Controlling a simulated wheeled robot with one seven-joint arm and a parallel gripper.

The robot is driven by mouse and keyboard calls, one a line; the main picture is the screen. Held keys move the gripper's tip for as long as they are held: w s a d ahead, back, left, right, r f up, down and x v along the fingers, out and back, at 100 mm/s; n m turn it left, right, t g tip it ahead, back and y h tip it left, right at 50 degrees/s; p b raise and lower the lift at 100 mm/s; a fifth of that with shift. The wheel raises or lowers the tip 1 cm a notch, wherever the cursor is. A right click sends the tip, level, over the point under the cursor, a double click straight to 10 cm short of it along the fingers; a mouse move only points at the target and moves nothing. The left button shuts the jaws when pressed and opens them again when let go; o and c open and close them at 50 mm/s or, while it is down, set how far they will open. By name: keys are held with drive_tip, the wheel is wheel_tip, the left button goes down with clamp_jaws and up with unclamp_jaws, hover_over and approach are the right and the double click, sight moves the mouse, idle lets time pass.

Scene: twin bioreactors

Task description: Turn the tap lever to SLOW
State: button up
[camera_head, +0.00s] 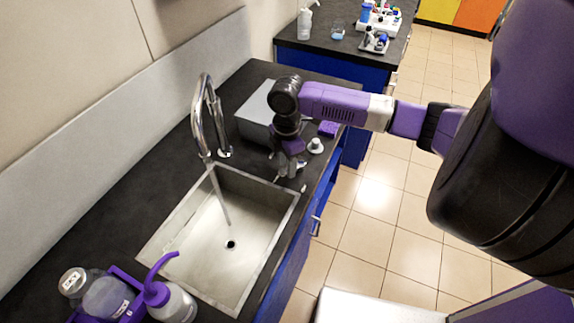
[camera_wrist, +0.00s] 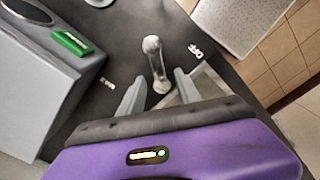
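The metal tap lever (camera_wrist: 154,62) stands on the dark counter in the wrist view. Small white markings (camera_wrist: 108,83) lie to its left and more white lettering (camera_wrist: 196,51) to its right; I cannot read either. My gripper (camera_wrist: 159,76) is open, with one finger on each side of the lever's lower part and visible gaps between. In the head view my gripper (camera_head: 291,170) points down at the counter beside the sink's far right corner, and it mostly hides the lever. The curved tap (camera_head: 203,115) lets a stream of water (camera_head: 219,195) fall into the sink (camera_head: 205,255).
A grey box (camera_head: 257,110) stands behind my gripper, close to the wrist. A small white item (camera_head: 315,146) and a purple block (camera_head: 328,129) sit nearby on the counter. A purple caddy with bottles (camera_head: 175,303) is at the near end. Open floor lies right.

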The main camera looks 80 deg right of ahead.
wheel_tip(320, 180, up, 7)
drive_tip(key=shift+r+b, duration=0.1)
drive_tip(key=shift+b, duration=0.35)
drive_tip(key=shift+s, duration=0.1)
idle(0.4)
